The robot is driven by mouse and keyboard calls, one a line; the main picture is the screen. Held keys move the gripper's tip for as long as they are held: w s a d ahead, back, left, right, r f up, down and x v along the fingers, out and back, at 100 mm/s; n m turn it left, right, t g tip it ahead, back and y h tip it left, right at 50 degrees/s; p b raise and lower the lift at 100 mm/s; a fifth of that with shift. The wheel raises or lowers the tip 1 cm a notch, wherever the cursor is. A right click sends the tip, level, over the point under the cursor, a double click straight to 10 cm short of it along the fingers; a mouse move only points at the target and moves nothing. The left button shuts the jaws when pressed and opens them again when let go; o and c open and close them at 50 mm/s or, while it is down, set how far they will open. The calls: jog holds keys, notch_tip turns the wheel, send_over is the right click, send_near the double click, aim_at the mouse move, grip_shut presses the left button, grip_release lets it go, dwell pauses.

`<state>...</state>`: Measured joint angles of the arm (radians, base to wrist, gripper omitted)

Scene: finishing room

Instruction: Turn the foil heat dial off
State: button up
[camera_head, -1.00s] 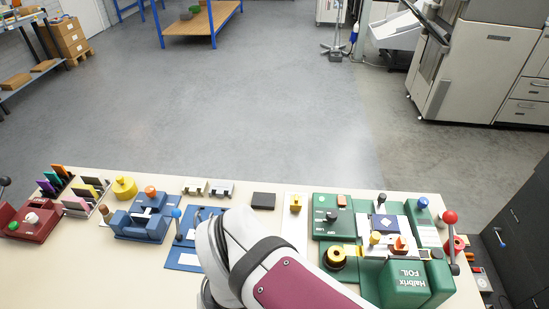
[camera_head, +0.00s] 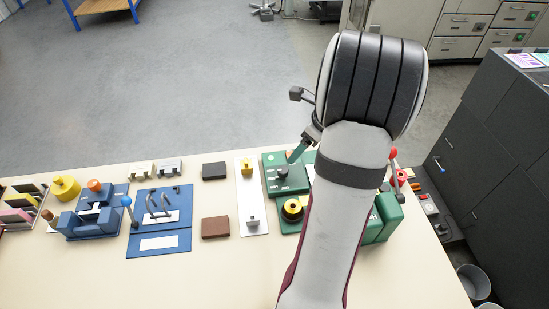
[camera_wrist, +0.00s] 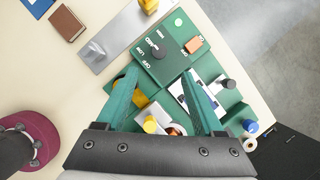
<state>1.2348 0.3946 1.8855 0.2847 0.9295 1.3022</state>
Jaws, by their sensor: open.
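The green foil machine (camera_head: 269,186) stands at the right of the bench, partly hidden by my arm. Its heat dial is a dark round knob (camera_head: 283,172) on the control box; the dial also shows in the wrist view (camera_wrist: 157,52), with OFF, LOW and MED printed around it. I cannot tell clearly which mark it points to. My gripper (camera_wrist: 159,73) is open and empty, its two green fingers apart and pointing toward the control box, with the dial between and beyond their tips. In the head view one finger (camera_head: 299,151) shows beside the box.
An orange rocker switch (camera_wrist: 195,44) and a lit green lamp (camera_wrist: 178,22) are near the dial. A gold foil roll (camera_head: 292,208) and a red-knobbed lever (camera_head: 394,155) are on the machine. A metal plate (camera_head: 249,192) lies to its left.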

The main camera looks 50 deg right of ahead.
aim_at(283, 169)
jog(key=x, duration=1.2)
jog(key=shift+c, duration=0.2)
grip_shut()
